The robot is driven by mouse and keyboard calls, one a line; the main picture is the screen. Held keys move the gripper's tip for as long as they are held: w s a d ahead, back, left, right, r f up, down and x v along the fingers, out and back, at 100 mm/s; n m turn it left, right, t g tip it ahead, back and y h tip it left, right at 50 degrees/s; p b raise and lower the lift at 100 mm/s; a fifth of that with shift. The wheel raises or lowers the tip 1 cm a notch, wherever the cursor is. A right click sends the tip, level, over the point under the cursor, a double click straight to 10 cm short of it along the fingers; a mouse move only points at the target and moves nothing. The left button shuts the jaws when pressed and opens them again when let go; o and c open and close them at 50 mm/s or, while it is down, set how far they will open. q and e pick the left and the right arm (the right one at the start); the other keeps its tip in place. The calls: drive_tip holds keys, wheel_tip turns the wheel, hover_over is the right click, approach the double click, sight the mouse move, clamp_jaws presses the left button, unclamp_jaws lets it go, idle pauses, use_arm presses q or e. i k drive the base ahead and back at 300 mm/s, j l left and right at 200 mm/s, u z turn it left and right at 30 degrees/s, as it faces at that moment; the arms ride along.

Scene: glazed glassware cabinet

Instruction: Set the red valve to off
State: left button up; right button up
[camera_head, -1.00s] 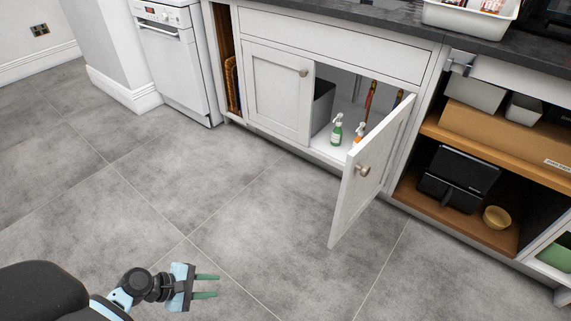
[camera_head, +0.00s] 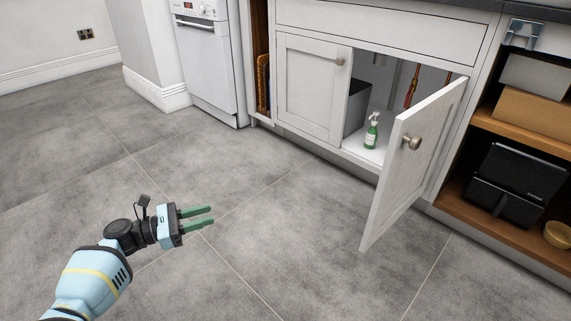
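The base cabinet (camera_head: 313,150) has its right door (camera_head: 412,165) swung open towards me. Inside, behind the door's upper edge, a reddish upright pipe-like part (camera_head: 412,86) shows at the back. I cannot make out a red valve handle or its setting; the door hides part of the inside. My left gripper (camera_head: 212,215) is above the floor at the lower left, its two green fingers apart and empty. It is well away from the cabinet and touches nothing. My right gripper is not in view.
A green spray bottle (camera_head: 372,131) stands at the front of the cabinet floor, beside a grey bin (camera_head: 357,107). The left door (camera_head: 309,88) is closed. Open shelves (camera_head: 515,130) are at right. The tiled floor (camera_head: 270,225) before the cabinet is clear.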

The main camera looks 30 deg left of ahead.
sight(412, 87)
drive_tip(key=i+z, duration=0.35)
drive_tip(key=i, duration=2.6)
